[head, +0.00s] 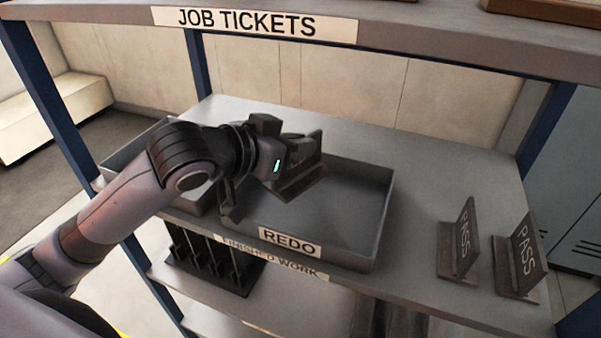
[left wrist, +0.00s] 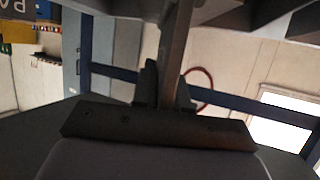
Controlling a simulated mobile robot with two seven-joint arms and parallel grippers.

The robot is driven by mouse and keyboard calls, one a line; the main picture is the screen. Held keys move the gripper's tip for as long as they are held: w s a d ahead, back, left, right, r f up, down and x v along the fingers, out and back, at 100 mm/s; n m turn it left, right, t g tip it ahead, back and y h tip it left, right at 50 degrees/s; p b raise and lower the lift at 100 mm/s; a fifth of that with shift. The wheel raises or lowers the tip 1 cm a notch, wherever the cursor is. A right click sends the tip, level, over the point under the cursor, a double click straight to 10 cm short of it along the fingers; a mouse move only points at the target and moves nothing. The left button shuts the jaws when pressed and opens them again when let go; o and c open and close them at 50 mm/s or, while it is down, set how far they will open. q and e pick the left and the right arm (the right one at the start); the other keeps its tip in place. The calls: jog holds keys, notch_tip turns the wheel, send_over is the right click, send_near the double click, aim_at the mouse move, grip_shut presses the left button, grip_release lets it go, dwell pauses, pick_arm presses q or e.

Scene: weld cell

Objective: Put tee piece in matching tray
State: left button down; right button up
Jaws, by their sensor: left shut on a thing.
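My left gripper (head: 277,150) is shut on a dark metal tee piece (head: 306,172), a flat base with an upright plate. The held tee piece is over the tray marked REDO (head: 385,215), near its back left. I cannot tell whether it touches the tray floor. Its lettering is mostly hidden and unreadable. In the left wrist view, the fingers (left wrist: 165,88) close on a thin plate edge (left wrist: 176,45). Two other tee pieces marked PASS (head: 460,240) and PASS (head: 522,258) stand upright on the shelf right of the tray. My right gripper is not in view.
A second tray (head: 130,155) lies left of the REDO tray, mostly behind my arm, its label hidden. A shelf marked JOB TICKETS (head: 255,22) hangs above. A dark rack (head: 205,262) stands below the FINISHED WORK edge. Blue posts (head: 545,130) flank the shelf.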

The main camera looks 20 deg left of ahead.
aim_at(275, 190)
pick_arm(q)
jog(key=shift+f+b, duration=0.4)
jog(key=shift+f, duration=1.75)
jog(key=shift+r, duration=0.1)
jog(key=c, duration=1.2)
grip_release()
jog(key=shift+f, duration=0.3)
jog(key=shift+o, duration=0.2)
jog(key=shift+s+a+r, duration=0.2)
jog(key=shift+s+r, duration=0.1)
jog(key=shift+s, duration=0.1)
jog(key=v, duration=0.4)
jog(key=shift+s+a, duration=0.1)
jog(key=shift+s, duration=0.15)
jog(key=p+v, duration=0.6)
jog(key=p, duration=0.3)
jog(key=shift+s+r, duration=0.15)
jog(key=shift+r, duration=0.05)
